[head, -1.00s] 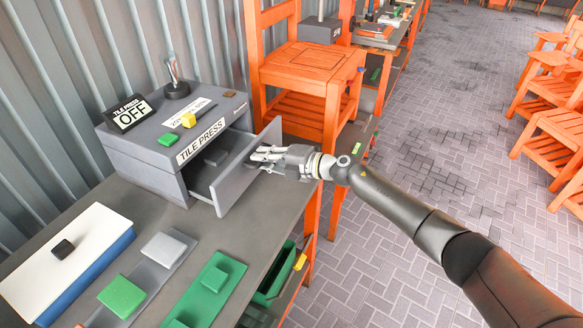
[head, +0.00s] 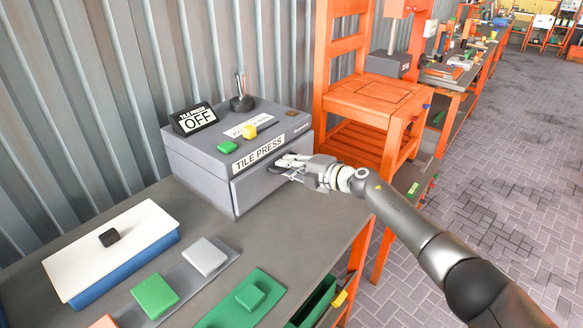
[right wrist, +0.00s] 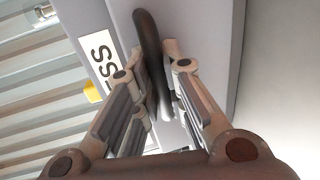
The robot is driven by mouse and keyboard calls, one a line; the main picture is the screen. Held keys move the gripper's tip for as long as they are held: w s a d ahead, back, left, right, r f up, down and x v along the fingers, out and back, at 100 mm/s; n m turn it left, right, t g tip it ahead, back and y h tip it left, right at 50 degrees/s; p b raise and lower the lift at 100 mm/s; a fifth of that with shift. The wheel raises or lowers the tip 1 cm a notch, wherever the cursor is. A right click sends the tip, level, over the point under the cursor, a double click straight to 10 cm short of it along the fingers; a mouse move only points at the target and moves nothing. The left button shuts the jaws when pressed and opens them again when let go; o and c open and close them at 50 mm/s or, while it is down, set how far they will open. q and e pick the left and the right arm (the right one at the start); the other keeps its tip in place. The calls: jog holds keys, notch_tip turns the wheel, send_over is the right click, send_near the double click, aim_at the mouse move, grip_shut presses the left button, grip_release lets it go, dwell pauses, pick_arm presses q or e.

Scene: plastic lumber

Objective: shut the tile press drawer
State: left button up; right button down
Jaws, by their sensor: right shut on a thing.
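The grey tile press (head: 230,150) stands on the workbench, with a TILE PRESS label and an OFF sign on top. Its drawer (head: 255,188) sits in the front of the press, its front panel about flush with the body. My right gripper (head: 285,163) is at the drawer front, shut on the dark drawer handle (right wrist: 150,50). In the right wrist view the handle runs between the fingers of the right gripper (right wrist: 160,85). The fingers hide part of the handle. My left gripper is not in view.
A white and blue slab (head: 110,250) and grey and green tiles (head: 155,297) lie on the bench (head: 290,245) in front of the press. An orange chair (head: 375,105) stands right of the press. Paved floor (head: 490,200) is clear at the right.

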jog(key=shift+r, duration=0.15)
jog(key=c, duration=1.5)
grip_release()
jog(key=shift+w+a, duration=0.1)
jog(key=shift+a, duration=0.1)
jog(key=shift+d, duration=0.15)
jog(key=shift+v, duration=5.95)
